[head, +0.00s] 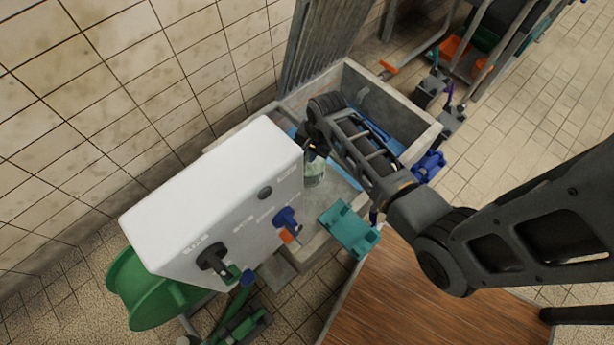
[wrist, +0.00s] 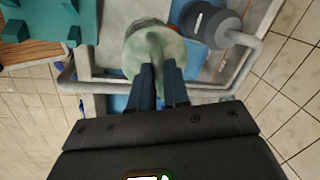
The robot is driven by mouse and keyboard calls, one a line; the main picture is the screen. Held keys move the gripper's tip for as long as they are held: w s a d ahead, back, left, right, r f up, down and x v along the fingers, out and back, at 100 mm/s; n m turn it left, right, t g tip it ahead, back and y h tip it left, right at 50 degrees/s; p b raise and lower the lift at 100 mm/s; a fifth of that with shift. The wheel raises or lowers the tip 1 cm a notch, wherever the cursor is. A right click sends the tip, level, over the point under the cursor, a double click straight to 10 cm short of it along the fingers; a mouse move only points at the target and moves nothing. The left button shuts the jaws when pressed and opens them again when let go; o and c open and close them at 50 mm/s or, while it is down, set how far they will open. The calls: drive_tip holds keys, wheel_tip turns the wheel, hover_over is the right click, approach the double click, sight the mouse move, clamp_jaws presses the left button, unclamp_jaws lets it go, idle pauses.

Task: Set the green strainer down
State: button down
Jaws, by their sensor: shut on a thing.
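The green strainer (wrist: 140,42) is a pale, mottled green rounded thing in the wrist view, at the tips of my gripper (wrist: 160,72). The two dark fingers are closed on its near part. In the head view the strainer (head: 315,172) is a small pale green shape below my gripper (head: 316,150), over the concrete basin and close to the white cabinet's right side. My arm and the cabinet hide part of it. I cannot tell whether its underside touches anything.
The white cabinet (head: 215,205) with knobs stands left of the gripper. The concrete basin (head: 424,143) has blue inside. A teal block-like part (head: 350,228) sits at its front edge. A dark grey cylinder (wrist: 212,25) and a grey pipe rail (wrist: 248,66) are close beside the strainer.

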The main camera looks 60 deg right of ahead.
sight(309, 165)
wheel_tip(309, 165, down, 4)
drive_tip(key=b, duration=0.2)
drive_tip(key=shift+f+b, duration=0.2)
drive_tip(key=shift+b, duration=0.2)
wheel_tip(309, 165, down, 10)
drive_tip(key=b, duration=0.2)
drive_tip(key=shift+r+b, duration=0.2)
drive_tip(key=shift+b, duration=0.1)
drive_tip(key=shift+f, duration=0.1)
drive_tip(key=shift+f, duration=0.1)
drive_tip(key=c, duration=1.1)
unclamp_jaws()
